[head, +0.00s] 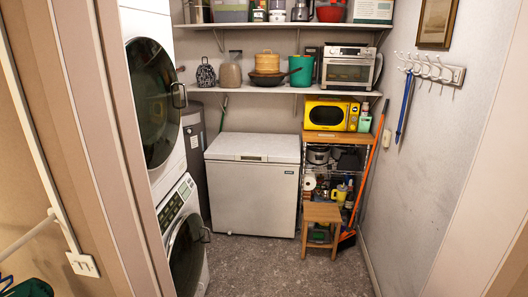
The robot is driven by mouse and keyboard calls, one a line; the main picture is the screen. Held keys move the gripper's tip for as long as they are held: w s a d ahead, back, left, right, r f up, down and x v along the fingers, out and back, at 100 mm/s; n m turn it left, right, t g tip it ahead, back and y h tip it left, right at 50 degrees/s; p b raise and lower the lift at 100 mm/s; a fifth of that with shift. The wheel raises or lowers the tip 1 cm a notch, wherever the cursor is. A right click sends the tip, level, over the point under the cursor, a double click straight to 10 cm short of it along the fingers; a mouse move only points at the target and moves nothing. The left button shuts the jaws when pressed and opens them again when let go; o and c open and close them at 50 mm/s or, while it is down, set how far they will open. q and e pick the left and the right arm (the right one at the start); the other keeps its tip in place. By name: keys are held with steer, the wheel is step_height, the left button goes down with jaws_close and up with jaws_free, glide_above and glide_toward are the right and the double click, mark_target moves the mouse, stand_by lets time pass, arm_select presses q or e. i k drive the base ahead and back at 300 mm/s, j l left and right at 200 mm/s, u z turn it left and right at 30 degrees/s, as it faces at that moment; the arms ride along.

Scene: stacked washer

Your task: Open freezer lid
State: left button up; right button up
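A white chest freezer (251,190) stands against the back wall of the small room, in the middle of the head view. Its lid (254,148) lies flat and shut on top, with a small dark mark at its front edge. The freezer is well ahead of me, beyond the doorway. Neither of my grippers shows in the head view.
A stacked washer (152,100) and lower machine (185,240) line the left side. A wooden stool (322,213) and a shelf rack (335,137) with a yellow microwave stand right of the freezer. A loaded wall shelf (272,87) hangs above. The grey floor (280,268) in front is clear.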

mark_target(234, 146)
steer(key=i, duration=2.15)
